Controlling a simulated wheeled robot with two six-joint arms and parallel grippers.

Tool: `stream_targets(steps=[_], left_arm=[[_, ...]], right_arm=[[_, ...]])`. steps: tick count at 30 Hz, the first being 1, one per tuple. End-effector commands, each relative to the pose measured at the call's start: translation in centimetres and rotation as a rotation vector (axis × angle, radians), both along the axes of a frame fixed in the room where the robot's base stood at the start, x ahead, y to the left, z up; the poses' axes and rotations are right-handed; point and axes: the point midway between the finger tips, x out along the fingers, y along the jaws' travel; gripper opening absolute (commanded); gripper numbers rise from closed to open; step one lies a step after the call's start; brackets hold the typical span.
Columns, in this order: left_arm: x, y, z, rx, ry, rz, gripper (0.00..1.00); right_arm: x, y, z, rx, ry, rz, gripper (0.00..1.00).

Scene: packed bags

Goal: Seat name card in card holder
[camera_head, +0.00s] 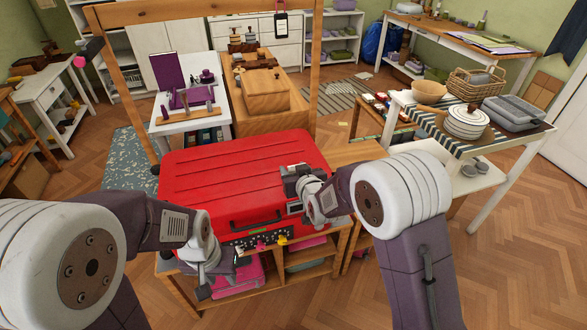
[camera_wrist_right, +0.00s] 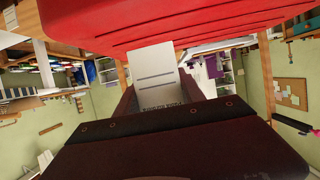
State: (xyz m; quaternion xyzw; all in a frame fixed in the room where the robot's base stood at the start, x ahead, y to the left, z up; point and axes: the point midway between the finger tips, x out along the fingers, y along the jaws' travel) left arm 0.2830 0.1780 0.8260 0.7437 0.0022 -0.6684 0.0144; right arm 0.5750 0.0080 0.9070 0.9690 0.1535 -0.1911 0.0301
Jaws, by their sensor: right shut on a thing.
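The name card (camera_wrist_right: 155,82) is a white card with dark lines in the right wrist view. My right gripper (camera_wrist_right: 165,92) is shut on it and covers its near end. In the head view my right gripper (camera_head: 290,190) is over the right part of the red suitcase (camera_head: 225,180); the suitcase also shows at the top of the right wrist view (camera_wrist_right: 130,22). I cannot pick out the card holder; it may be hidden by the right gripper. My left gripper (camera_head: 222,280) points down in front of the suitcase and shelf, with no held thing visible; its opening is unclear.
The suitcase lies on a wooden shelf unit (camera_head: 285,278) with pink items below. A striped-cloth table (camera_head: 430,125) with a pot (camera_head: 467,122) and basket (camera_head: 478,80) stands at right. A white table (camera_head: 190,122) and wooden bench are behind. Floor at right is clear.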

Motion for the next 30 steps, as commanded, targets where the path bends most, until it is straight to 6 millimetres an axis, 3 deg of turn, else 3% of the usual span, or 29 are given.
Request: stream_targets(steps=[8, 20, 30], left_arm=[[0.0, 0.0, -1.4, 0.0, -0.001, 0.0, 0.36], [0.1, 0.0, -5.3, 0.0, -0.001, 0.0, 0.36], [0.1, 0.0, -5.4, 0.0, -0.001, 0.0, 0.36]], right_arm=[[0.0, 0.0, -1.2, 0.0, -0.001, 0.0, 0.09], [0.0, 0.0, -5.6, 0.0, -0.001, 0.0, 0.09], [0.0, 0.0, -5.8, 0.001, -0.002, 0.0, 0.09]])
